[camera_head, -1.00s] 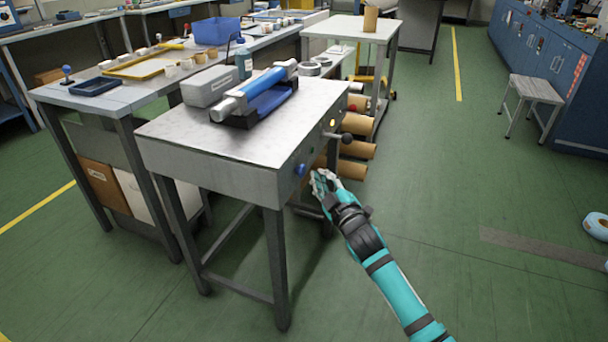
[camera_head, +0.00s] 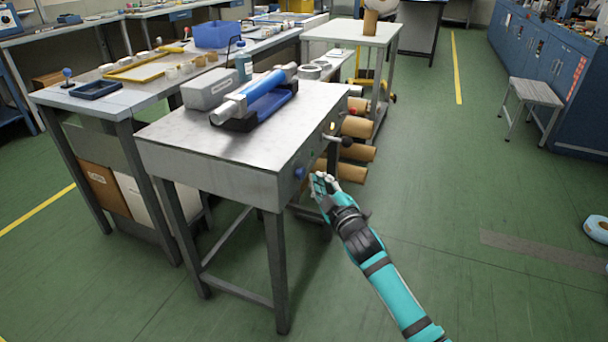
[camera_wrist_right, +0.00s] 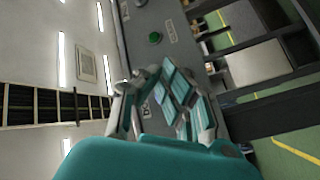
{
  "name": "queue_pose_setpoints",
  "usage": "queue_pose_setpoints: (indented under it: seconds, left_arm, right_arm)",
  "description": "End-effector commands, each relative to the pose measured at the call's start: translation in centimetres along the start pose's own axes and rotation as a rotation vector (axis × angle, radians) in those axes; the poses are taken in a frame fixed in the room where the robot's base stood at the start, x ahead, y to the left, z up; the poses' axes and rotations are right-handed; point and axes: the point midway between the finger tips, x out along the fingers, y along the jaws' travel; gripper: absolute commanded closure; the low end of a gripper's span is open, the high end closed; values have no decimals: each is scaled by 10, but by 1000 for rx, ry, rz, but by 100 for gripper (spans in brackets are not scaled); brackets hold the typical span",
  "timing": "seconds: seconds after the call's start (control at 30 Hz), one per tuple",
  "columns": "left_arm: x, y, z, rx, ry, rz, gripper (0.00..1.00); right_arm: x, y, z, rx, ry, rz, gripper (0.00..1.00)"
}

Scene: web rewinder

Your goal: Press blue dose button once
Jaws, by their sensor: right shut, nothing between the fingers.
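The blue dose button (camera_head: 299,172) sits on the right-hand side face of the metal rewinder table (camera_head: 205,160), near its front corner. My right gripper (camera_head: 321,181) is shut and empty, just right of the blue button in the head view. A small gap shows between them there. My left gripper is not in view.
A green button (camera_wrist_right: 155,38) is on the panel in the wrist view. A black-knobbed lever (camera_head: 346,141) sticks out of the table's side beyond my gripper. Brown rolls (camera_head: 357,151) lie behind it.

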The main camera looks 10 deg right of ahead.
Motion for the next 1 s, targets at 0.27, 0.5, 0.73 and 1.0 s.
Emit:
queue_pose_setpoints:
  seconds: [0.27, 0.5, 0.73, 1.0]
  left_arm:
    - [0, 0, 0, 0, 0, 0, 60]
    - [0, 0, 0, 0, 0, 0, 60]
    - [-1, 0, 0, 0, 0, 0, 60]
    - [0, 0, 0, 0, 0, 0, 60]
  right_arm:
    - [0, 0, 0, 0, 0, 0, 100]
    - [0, 0, 0, 0, 0, 0, 100]
    - [5, -3, -5, 0, 1, 1, 100]
    - [6, -4, -5, -1, 0, 0, 100]
